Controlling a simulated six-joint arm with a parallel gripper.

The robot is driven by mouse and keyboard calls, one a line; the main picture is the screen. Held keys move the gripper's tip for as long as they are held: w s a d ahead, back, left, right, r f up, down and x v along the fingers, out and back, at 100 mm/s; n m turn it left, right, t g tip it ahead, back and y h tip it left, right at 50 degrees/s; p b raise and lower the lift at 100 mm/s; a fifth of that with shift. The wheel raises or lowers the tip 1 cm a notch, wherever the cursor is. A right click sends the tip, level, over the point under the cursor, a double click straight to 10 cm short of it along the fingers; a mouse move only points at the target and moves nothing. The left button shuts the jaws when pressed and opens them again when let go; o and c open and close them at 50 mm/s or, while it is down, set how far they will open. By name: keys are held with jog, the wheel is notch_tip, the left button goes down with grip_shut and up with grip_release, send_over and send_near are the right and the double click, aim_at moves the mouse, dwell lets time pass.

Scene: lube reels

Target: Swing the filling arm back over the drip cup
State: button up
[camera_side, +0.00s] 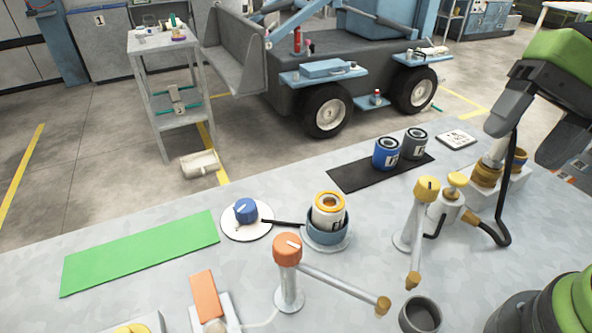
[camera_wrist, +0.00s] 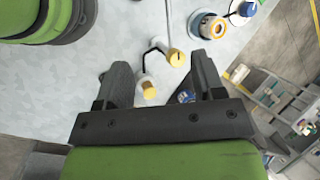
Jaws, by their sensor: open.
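Two post-mounted swing arms stand on the bench. One has an orange cap (camera_side: 287,248); its tube runs right to a brass tip (camera_side: 383,305) left of a grey open cup (camera_side: 420,316). The other has a yellow cap (camera_side: 427,188); its tube comes forward to a brass tip (camera_side: 413,280) behind and close to that cup. I cannot tell whether either tip is over it. My gripper (camera_side: 527,135) is open, at the right above the bench.
A yellow-topped canister (camera_side: 328,208) sits in a blue-grey holder at the bench's middle. A blue knob (camera_side: 245,210) stands on a white disc. Blue and grey cans (camera_side: 386,153) stand on a black mat. A black hose (camera_side: 497,235) loops below my gripper. A green mat (camera_side: 140,252) lies clear at left.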

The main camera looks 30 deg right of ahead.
jog(key=s+a+r+n+t+h, duration=0.1)
jog(key=s+r+n+t+h, duration=0.25)
jog(key=r+t, duration=0.35)
jog(key=w+a+r+m+g, duration=0.1)
jog(key=w+a+m+g, duration=0.1)
jog(key=w+a+g, duration=0.3)
jog(key=shift+w+a+f+m+g+h, duration=0.35)
jog(key=shift+w+a+f+m, duration=1.15)
jog(key=shift+a, duration=1.6)
jog(key=shift+w+a+f+m+g+h, duration=0.35)
jog(key=shift+w+a+f+m, duration=0.45)
jog(key=shift+a+f, duration=1.8)
jog(key=shift+w+a+f+m+g+h, duration=0.35)
jog(key=shift+w+a+f+m, duration=0.75)
jog(key=shift+a, duration=2.55)
jog(key=shift+s+f+m, duration=0.15)
jog(key=shift+s+m, duration=0.05)
jog(key=shift+m, duration=0.05)
